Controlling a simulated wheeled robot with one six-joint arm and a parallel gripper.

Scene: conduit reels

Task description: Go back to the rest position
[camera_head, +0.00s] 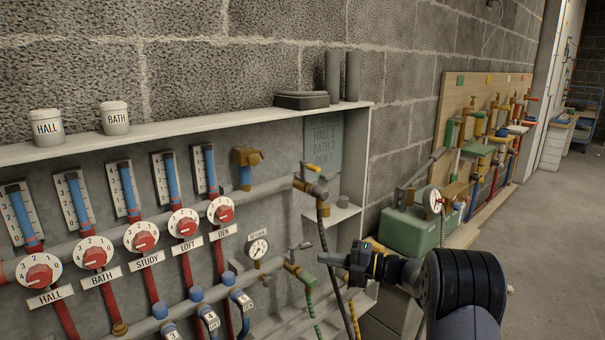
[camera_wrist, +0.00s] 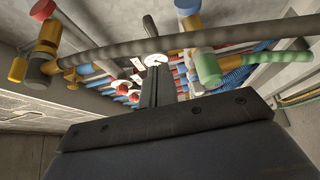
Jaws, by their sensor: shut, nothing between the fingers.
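My gripper (camera_head: 330,259) is in front of the lower right part of the grey manifold cabinet (camera_head: 372,112), its shut fingers pointing left. Nothing shows between them.
Red dials such as HALL (camera_head: 39,271) and DEN (camera_head: 222,210) line the cabinet. A green box (camera_head: 408,232) and a wooden pipe board (camera_head: 455,95) are at right. Floor (camera_head: 550,230) beyond is clear.

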